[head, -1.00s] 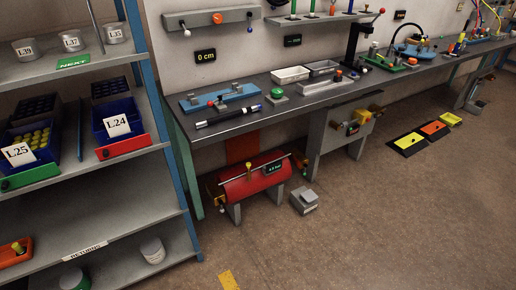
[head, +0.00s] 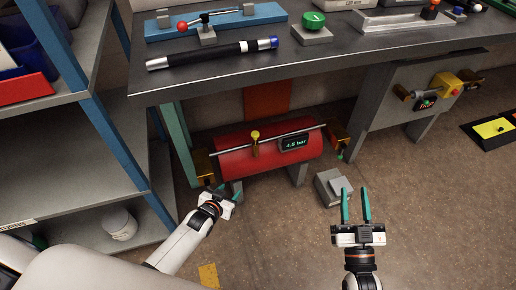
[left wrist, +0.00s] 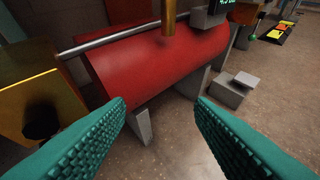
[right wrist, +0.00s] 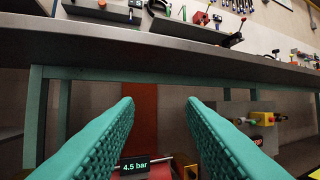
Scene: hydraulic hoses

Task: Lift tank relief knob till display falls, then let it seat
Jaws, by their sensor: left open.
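The red tank (head: 225,155) lies under the bench. The relief knob (head: 255,135), yellow with a gold stem, stands upright on its top. In the left wrist view the gold stem (left wrist: 168,18) is cut off by the top edge. The display (head: 295,143) right of the knob reads 4.5 bar, clearly legible in the right wrist view (right wrist: 133,165). My left gripper (head: 216,189) is open and empty, in front of the tank's left end and apart from the knob. My right gripper (head: 355,192) is open and empty, in front and right of the tank.
A grey block-like pedal (head: 335,187) sits on the floor right of the tank. The bench top (head: 400,62) overhangs the tank. A shelf unit with a blue post (head: 115,140) stands at left. A grey panel stand (head: 385,110) is at right. Open floor lies in front.

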